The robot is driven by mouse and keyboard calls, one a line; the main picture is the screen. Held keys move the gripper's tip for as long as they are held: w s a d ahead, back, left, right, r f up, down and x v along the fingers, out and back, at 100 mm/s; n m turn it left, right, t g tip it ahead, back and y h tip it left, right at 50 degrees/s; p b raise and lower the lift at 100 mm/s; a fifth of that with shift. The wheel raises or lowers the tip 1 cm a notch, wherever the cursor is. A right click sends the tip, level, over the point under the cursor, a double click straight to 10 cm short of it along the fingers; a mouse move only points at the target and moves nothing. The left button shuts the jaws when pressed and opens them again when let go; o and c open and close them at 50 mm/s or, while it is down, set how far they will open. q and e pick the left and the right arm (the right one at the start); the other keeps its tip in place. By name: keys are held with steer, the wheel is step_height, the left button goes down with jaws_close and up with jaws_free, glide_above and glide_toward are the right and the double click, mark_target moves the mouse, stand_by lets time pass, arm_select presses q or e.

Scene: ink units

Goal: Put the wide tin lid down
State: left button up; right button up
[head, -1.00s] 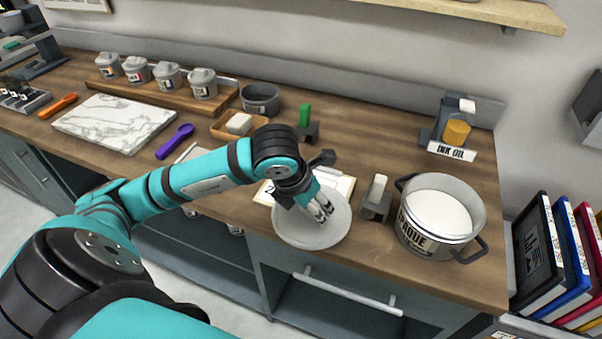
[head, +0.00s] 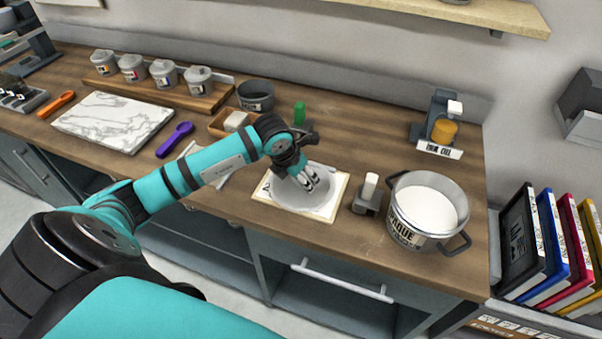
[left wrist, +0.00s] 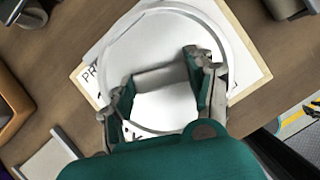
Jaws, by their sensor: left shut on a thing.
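The wide tin lid (head: 288,200) is a round, pale grey disc, over the pale board with a printed sheet (head: 343,188) near the counter's front edge. My left gripper (head: 309,184) is above the lid, shut on its grey bar handle. In the left wrist view the lid's rim (left wrist: 145,12) rings the fingers (left wrist: 165,82), and the sheet (left wrist: 243,50) shows beyond it. The lid looks level and very close to the board; I cannot tell whether it touches. It hides much of the sheet. My right gripper is not in view.
The open pot of white ink (head: 428,208) stands at the right, with a small grey block with a white top (head: 368,195) between it and the board. A purple scoop (head: 176,138) and a marble slab (head: 115,122) lie to the left. Bare wood lies behind the block.

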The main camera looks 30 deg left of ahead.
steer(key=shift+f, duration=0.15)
arm_select(q)
steer(key=o, duration=0.7)
steer(key=shift+f, duration=0.15)
steer(key=o, duration=0.4)
steer(key=shift+o, duration=0.3)
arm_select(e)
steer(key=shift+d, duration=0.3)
arm_select(q)
steer(key=shift+r, duration=0.45)
steer(key=b+v, duration=0.2)
steer(key=v, duration=0.9)
steer(key=shift+s+r, duration=0.2)
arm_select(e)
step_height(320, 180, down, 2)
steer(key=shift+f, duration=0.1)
